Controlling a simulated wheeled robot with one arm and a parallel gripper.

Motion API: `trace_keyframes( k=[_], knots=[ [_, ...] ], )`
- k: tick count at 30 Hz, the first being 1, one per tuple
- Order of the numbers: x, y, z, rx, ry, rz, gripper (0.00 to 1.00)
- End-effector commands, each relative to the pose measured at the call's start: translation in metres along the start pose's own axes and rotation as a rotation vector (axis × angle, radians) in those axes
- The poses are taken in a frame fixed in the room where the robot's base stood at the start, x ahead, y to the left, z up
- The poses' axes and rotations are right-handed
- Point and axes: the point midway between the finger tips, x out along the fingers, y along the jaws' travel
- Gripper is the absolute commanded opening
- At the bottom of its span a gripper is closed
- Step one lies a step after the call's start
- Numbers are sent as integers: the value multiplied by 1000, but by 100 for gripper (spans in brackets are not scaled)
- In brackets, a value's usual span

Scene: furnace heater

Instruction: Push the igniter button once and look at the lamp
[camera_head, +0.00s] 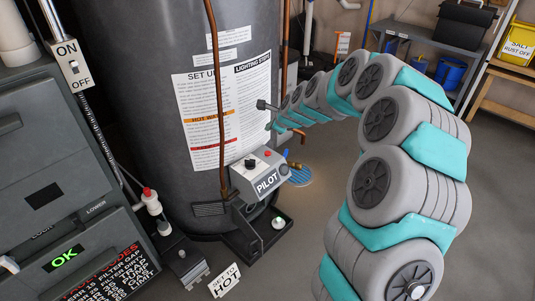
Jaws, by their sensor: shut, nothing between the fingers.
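The grey control box (240,180) stands at the front of the tall tank, with PILOT on its front. A black knob (250,163) and a small red button (267,153) are on its top. I cannot read a label naming the igniter. A small round pale piece with green (278,222) sits in a dark open housing (258,240) below; I cannot tell whether it is the lamp or lit. My gripper (266,105) is shut and empty, small in view, in front of the tank's instruction sheet. It is above the box, apart from the red button.
The grey tank (130,70) fills the back. A copper pipe (217,90) runs down to the box's left side. A grey cabinet with a green OK display (64,257) is at left. Shelves (440,45) are at back right.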

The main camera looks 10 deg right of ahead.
Motion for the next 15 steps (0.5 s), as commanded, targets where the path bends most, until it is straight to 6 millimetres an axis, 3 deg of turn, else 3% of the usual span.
trace_keyframes(
  k=[15],
  knots=[
    [44,33,-32,0,0,4,0]
  ],
)
